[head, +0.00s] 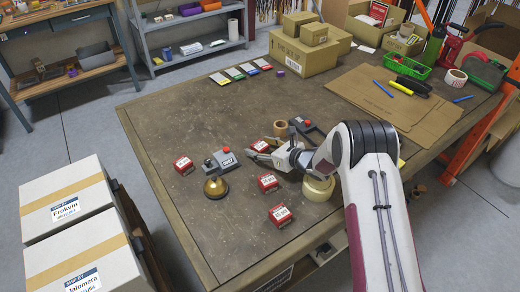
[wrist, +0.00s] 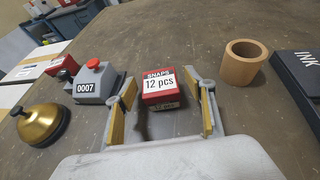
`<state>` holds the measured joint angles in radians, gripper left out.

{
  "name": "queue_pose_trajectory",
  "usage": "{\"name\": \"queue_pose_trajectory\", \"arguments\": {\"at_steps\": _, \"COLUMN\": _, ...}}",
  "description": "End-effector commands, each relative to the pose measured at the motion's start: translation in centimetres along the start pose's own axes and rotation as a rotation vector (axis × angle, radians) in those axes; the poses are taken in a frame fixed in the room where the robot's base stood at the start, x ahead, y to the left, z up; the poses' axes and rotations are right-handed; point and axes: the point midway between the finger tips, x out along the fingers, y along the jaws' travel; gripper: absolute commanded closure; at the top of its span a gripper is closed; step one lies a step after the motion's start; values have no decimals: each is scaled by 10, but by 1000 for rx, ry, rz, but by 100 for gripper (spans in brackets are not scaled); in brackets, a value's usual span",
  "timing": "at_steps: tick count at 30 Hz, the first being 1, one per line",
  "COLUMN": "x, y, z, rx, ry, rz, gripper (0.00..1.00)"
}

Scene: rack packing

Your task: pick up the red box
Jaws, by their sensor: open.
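Several red boxes with white labels lie on the table. One red box (wrist: 160,96), labelled "SNAPS 12 pcs", sits between the spread fingers of my gripper (wrist: 162,84) in the wrist view, with gaps on both sides. In the head view a red box (head: 261,146) is at the fingertips of my gripper (head: 256,156), partly hidden by it. Other red boxes are at the left (head: 183,165), just in front of my gripper (head: 268,183), and nearer the front edge (head: 280,215). My gripper is open, low over the table, and holds nothing.
A grey numbering stamp (head: 222,159) and a brass bell (head: 215,187) stand left of my gripper. A brown tape core (head: 280,129), a dark ink pad (head: 304,125) and a clear tape roll (head: 318,188) are close by. The table's left rear is mostly clear.

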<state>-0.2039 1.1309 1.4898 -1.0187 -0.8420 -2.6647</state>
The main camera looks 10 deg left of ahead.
Motion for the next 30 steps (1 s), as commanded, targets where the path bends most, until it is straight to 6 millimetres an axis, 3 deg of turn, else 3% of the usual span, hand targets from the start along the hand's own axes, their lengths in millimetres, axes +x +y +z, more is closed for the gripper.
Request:
{"name": "queue_pose_trajectory", "arguments": {"at_steps": 1, "x": 0, "y": 0, "z": 0, "rx": 0, "ry": 0, "rz": 0, "gripper": 48}}
{"name": "queue_pose_trajectory", "arguments": {"at_steps": 6, "x": 0, "y": 0, "z": 0, "rx": 0, "ry": 0, "rz": 0, "gripper": 89}}
{"name": "queue_pose_trajectory", "arguments": {"at_steps": 20, "x": -2, "y": 0, "z": 4, "rx": -1, "ry": -1, "rz": 0, "gripper": 89}}
{"name": "queue_pose_trajectory", "arguments": {"at_steps": 30, "x": -12, "y": 0, "z": 31, "rx": -2, "ry": -3, "rz": 0, "gripper": 89}}
